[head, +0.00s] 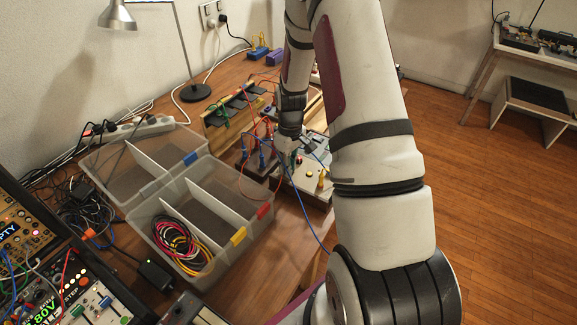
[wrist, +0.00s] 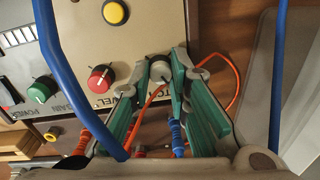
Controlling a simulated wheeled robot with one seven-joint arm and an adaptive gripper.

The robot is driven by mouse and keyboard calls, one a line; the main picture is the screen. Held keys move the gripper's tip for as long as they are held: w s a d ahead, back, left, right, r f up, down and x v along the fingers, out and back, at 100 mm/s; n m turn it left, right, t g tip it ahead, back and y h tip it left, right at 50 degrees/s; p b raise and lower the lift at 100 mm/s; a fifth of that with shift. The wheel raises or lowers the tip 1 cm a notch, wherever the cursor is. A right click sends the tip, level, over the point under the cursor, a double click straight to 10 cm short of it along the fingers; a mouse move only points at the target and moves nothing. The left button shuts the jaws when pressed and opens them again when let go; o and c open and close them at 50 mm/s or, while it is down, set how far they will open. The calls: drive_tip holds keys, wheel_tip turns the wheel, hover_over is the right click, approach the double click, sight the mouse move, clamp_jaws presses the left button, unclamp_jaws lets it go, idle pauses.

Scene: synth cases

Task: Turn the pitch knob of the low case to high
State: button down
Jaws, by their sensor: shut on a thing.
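The low case (head: 314,187) stands on the bench beside my arm, with a pale top panel. In the wrist view its panel (wrist: 150,35) carries a yellow button (wrist: 115,12), a red knob (wrist: 101,78) and a green knob (wrist: 42,90). My gripper (wrist: 163,70) has its two green-padded fingers closed around a small grey knob (wrist: 160,72) at the panel's edge. The label of that knob is hidden or too small to read, so I cannot tell its setting. In the head view my gripper's tips are mostly hidden behind cables and my arm.
Blue cables cross close to the wrist camera, and an orange cable (wrist: 236,76) passes by the fingers. A clear organiser box (head: 160,225) with coiled cables lies left of the case. A desk lamp (head: 118,17) stands behind. Other electronic cases (head: 85,295) fill the lower left.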

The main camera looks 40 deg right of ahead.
drive_tip(key=m, duration=0.4)
drive_tip(key=shift+m+b, duration=0.3)
drive_tip(key=shift+b, duration=0.05)
drive_tip(key=m, duration=0.3)
drive_tip(key=shift+m+b, duration=0.3)
drive_tip(key=shift+m, duration=0.1)
drive_tip(key=m+b, duration=0.1)
drive_tip(key=m, duration=1.1)
drive_tip(key=shift+m+b, duration=0.3)
drive_tip(key=m, duration=0.3)
drive_tip(key=shift+m+h, duration=0.3)
drive_tip(key=m, duration=0.4)
drive_tip(key=shift+m+p, duration=0.4)
drive_tip(key=shift+m, duration=1.7)
